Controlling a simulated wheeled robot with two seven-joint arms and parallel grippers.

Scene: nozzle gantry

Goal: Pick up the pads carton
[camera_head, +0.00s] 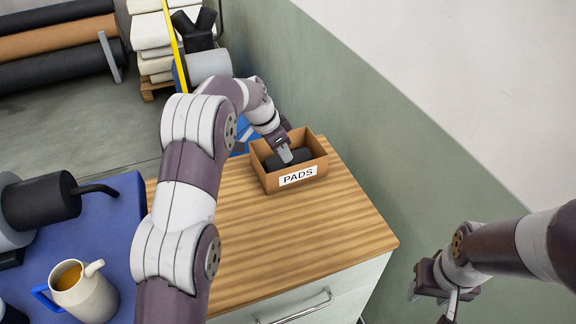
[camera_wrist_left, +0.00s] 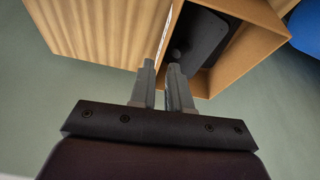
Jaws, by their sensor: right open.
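The pads carton (camera_head: 265,177) is an open brown box with a white "PADS" label, standing on the wooden top of a cabinet by the wall. A dark object (camera_head: 301,155) lies inside it. My left gripper (camera_head: 286,156) reaches down at the carton's label-side wall. In the left wrist view its two grey fingers (camera_wrist_left: 164,72) are a narrow gap apart, lined up with that carton wall (camera_wrist_left: 253,55); whether they press on it is unclear. My right gripper (camera_head: 431,299) is open and empty at lower right, away from the carton.
The wooden top (camera_head: 330,215) is otherwise clear. A blue surface (camera_head: 118,225) at left holds a cream jug (camera_head: 88,296) and a dark cylindrical device (camera_head: 38,201). The green and white wall (camera_head: 370,130) runs close behind the carton. Rolls and stacked sacks stand at the far left.

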